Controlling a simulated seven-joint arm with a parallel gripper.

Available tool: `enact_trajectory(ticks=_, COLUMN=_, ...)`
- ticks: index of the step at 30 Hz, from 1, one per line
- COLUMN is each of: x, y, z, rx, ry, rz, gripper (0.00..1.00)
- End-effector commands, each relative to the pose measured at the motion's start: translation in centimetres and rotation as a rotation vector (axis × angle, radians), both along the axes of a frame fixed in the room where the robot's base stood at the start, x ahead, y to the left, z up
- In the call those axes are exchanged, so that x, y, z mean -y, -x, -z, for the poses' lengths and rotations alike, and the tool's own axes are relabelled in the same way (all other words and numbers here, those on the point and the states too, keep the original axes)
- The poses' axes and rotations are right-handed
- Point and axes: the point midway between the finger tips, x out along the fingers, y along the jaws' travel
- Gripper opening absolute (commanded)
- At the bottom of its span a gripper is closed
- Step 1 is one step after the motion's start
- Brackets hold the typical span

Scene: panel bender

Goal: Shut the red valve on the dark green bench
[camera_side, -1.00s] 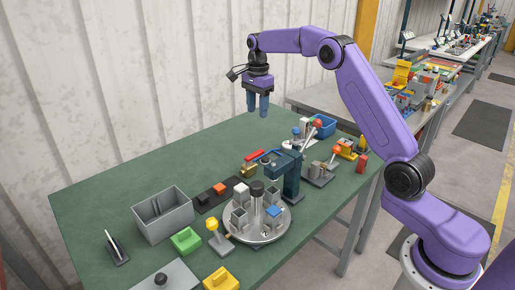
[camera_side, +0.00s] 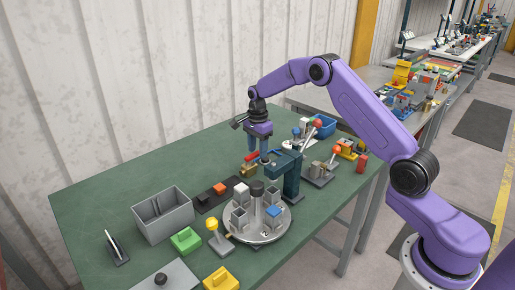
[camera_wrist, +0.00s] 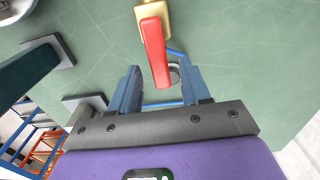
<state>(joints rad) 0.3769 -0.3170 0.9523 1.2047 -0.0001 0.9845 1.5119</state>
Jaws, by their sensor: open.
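The valve has a brass body (camera_wrist: 150,12) and a red lever (camera_wrist: 153,50). In the wrist view the lever runs from the brass body at the top down toward my gripper. Its free end lies between the two blue fingertips in the picture, with a gap on each side. In the side view the red lever (camera_side: 251,156) shows on the dark green bench (camera_side: 110,200), partly behind my fingers. My gripper (camera_side: 258,153) is open and empty, pointing down just above the valve. I cannot tell how far the fingertips are above the lever.
A dark teal press (camera_side: 291,175) stands close to the right of my gripper. A round turntable with several blocks (camera_side: 258,233) is in front. A grey bin (camera_side: 163,216) is at the left. A blue bin (camera_side: 324,127) stands behind. The bench's back left is clear.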

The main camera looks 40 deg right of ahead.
Motion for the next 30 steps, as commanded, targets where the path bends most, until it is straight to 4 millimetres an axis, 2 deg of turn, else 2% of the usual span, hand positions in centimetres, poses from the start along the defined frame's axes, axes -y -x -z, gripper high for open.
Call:
enact_trajectory(ticks=8, x=-0.03, y=0.0, z=0.19, rx=0.0, ry=0.0, rz=-0.001, gripper=0.47)
enact_trajectory(ticks=9, x=-0.02, y=0.0, z=0.18, rx=0.0, ry=0.0, rz=-0.001, gripper=0.4)
enact_trajectory(ticks=11, x=-0.03, y=0.0, z=0.17, rx=0.0, ry=0.0, rz=-0.001, gripper=0.21)
enact_trajectory(ticks=12, x=-0.03, y=0.0, z=0.17, rx=0.0, ry=0.0, rz=-0.001, gripper=0.08)
enact_trajectory(ticks=13, x=-0.03, y=0.0, z=0.17, rx=0.0, ry=0.0, rz=-0.001, gripper=0.0)
enact_trajectory(ticks=23, x=-0.07, y=0.09, z=0.14, rx=0.0, ry=0.0, rz=0.017, gripper=0.0)
enact_trajectory(ticks=30, x=-0.17, y=0.58, z=0.13, rx=-0.001, ry=0.0, rz=0.124, gripper=0.0)
